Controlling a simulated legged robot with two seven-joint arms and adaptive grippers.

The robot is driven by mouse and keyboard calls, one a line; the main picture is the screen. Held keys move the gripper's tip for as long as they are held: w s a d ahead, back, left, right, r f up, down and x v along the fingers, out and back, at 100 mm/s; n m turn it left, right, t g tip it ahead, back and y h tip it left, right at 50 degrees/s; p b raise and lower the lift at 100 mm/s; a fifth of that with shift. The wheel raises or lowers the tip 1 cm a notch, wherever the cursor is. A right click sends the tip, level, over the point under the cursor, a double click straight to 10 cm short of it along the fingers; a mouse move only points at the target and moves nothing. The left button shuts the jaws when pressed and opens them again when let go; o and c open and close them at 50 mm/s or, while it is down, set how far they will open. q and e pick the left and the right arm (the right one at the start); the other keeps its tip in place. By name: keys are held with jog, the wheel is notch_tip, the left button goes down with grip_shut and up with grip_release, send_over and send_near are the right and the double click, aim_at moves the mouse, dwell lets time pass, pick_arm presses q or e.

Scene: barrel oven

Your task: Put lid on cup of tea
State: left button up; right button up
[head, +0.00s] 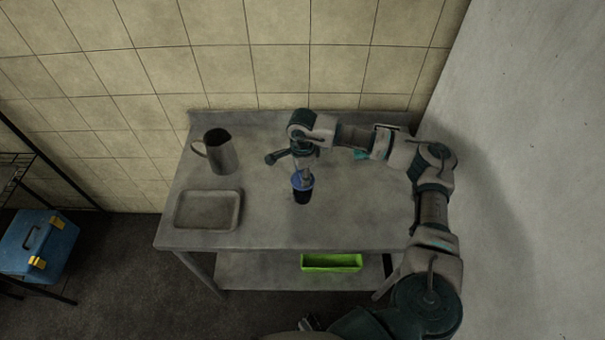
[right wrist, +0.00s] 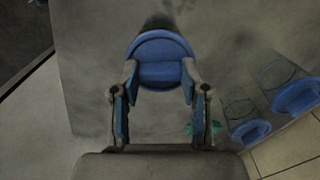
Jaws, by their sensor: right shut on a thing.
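A small dark cup (head: 302,196) stands upright on the metal table, near its middle. A round blue lid (right wrist: 160,48) with a raised grip bar shows in the right wrist view. My right gripper (head: 306,174) points down over the cup, its fingers (right wrist: 157,82) shut on either side of the lid. In the head view blue shows at the top of the cup, right under the fingers. I cannot tell whether the lid is seated or just above the rim. My left gripper is not in view.
A metal jug (head: 222,155) and a shallow tray (head: 207,210) stand on the table's left. A green bin (head: 331,262) is on the lower shelf. Clear containers with blue discs (right wrist: 296,97) show in the right wrist view.

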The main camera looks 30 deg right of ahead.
jog(key=o, duration=1.3)
jog(key=shift+o, duration=0.2)
jog(key=shift+r+p, duration=2.15)
jog(key=shift+r, duration=1.4)
grip_shut()
